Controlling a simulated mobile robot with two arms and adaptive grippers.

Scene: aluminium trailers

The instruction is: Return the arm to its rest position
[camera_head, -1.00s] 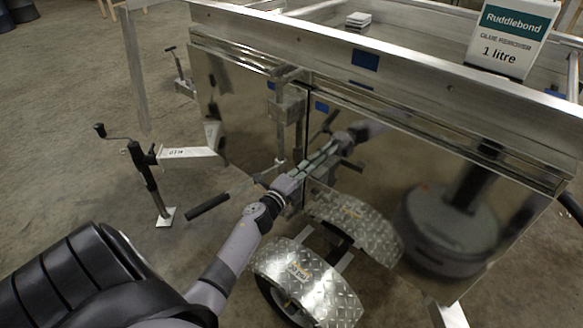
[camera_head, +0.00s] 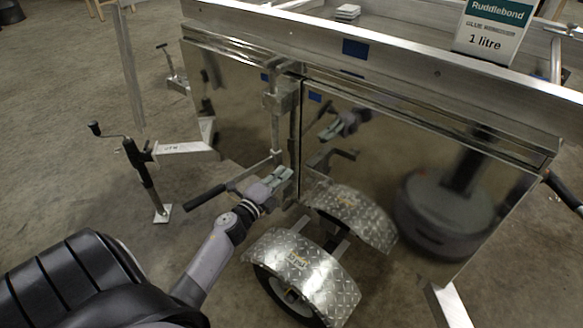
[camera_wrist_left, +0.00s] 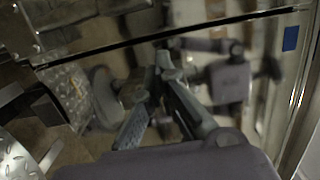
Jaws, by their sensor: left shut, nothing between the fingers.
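My left arm comes in from the lower left of the head view. Its left gripper (camera_head: 282,177) is shut and empty, in front of the shiny side panel (camera_head: 235,105) of the aluminium trailer and above a checker-plate mudguard (camera_head: 305,270). A gap to the panel seems to show, but its size is hard to judge. In the left wrist view the fingers (camera_wrist_left: 163,62) point toward the mirror-like panel, which reflects my arm. My right gripper is in neither view.
A black bar handle (camera_head: 206,193) lies just left of my left wrist. A crank jack (camera_head: 145,175) stands farther left. A second mudguard (camera_head: 350,215) appears as a reflection. A Ruddlebond container (camera_head: 490,28) stands on the trailer. Open floor (camera_head: 60,170) lies at the left.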

